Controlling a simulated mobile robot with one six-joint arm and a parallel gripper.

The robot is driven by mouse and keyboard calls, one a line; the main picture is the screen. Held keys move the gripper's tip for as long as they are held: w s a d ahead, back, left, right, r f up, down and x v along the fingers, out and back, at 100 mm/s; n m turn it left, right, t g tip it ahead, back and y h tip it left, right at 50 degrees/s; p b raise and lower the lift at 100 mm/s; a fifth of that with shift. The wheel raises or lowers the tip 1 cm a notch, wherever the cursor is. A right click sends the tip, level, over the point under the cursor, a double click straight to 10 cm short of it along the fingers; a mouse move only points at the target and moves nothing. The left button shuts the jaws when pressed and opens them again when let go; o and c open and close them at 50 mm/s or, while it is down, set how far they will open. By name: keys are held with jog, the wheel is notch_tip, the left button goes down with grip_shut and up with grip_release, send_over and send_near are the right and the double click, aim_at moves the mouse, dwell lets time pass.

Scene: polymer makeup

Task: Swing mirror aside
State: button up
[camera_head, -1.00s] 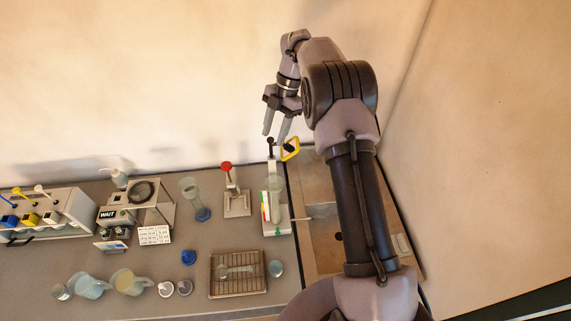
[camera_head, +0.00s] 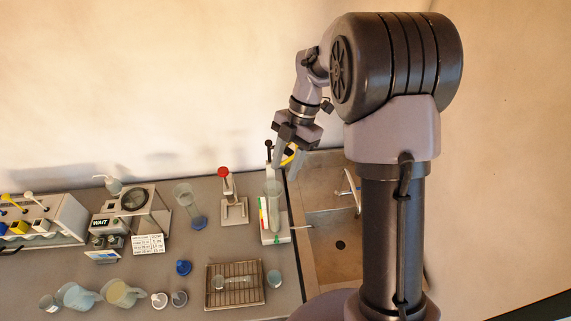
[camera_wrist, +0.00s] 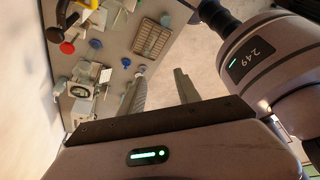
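The mirror (camera_head: 288,159) appears to be the small yellow-framed piece near the top of the upright stand (camera_head: 272,205) at the right end of the bench. Only a sliver of its yellow frame shows; my gripper hides the rest. My gripper (camera_head: 283,170) hangs over the stand's top with its fingers apart and pointing down, close around or in front of the yellow frame. I cannot tell whether they touch it. In the wrist view the fingers (camera_wrist: 160,92) are also apart, with nothing clearly held between them.
A red-knobbed stand (camera_head: 232,200), blue-based cylinder (camera_head: 188,205) and wire rack (camera_head: 235,284) stand left of the upright stand. A sink (camera_head: 335,245) with a tap (camera_head: 350,190) lies to its right. Beakers (camera_head: 122,293) stand front left. The wall is close behind.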

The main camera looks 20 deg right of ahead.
jog(key=shift+w+d+f+m+b, duration=0.15)
jog(key=shift+f+m+b, duration=0.2)
jog(key=shift+b, duration=0.45)
jog(key=c, duration=0.3)
jog(key=m+t+b, duration=0.1)
jog(key=b, duration=0.1)
jog(key=d+f+m+t+b, duration=0.1)
jog(key=b, duration=0.2)
jog(key=d+f+m+t+b, duration=0.1)
jog(key=b, duration=0.2)
jog(key=shift+w+f+t, duration=0.1)
jog(key=shift+w+t, duration=0.2)
jog(key=shift+w, duration=0.05)
grip_shut()
jog(key=s+d+m+t+b, duration=0.2)
jog(key=d+m+t+b, duration=0.4)
jog(key=b, duration=0.5)
jog(key=w+a+f, duration=0.3)
jog(key=w+f, duration=0.4)
jog(key=w, duration=0.2)
jog(key=shift+w+a+m+h+p, duration=0.3)
jog(key=shift+a+m+p, duration=0.05)
jog(key=shift+a+p, duration=0.05)
